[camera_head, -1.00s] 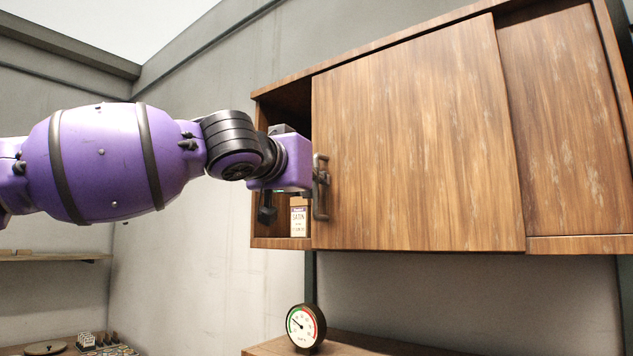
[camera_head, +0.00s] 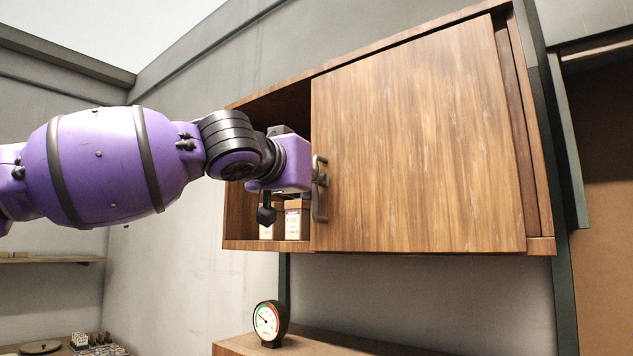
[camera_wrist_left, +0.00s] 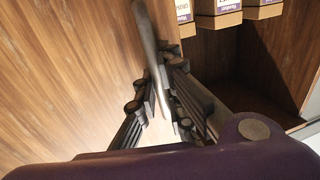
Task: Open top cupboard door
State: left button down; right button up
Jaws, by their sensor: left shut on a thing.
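The wooden wall cupboard has a sliding front door (camera_head: 415,150) with a dark metal handle (camera_head: 320,205) at its left edge. The door covers most of the front, and the left part of the cupboard stands open. My left gripper (camera_head: 314,178) is shut on the handle, its fingertips partly hidden in the head view. In the left wrist view, the left gripper's fingers (camera_wrist_left: 168,98) close around the handle bar (camera_wrist_left: 145,35). My right gripper is not in view.
Small boxes (camera_head: 292,222) stand inside the open left part of the cupboard. A second door panel (camera_head: 522,130) shows behind the front door at the right. A round gauge (camera_head: 268,322) stands on a wooden surface below. A shelf (camera_head: 45,260) is at the left.

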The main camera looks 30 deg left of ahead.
pick_arm(q)
jog(key=shift+r, duration=0.1)
dwell(0.3)
jog(key=c, duration=2.1)
grip_release()
jog(key=shift+s, duration=0.1)
jog(key=s, duration=0.4)
jog(key=s+d, duration=0.1)
jog(key=s, duration=0.7)
jog(key=shift+d, duration=0.25)
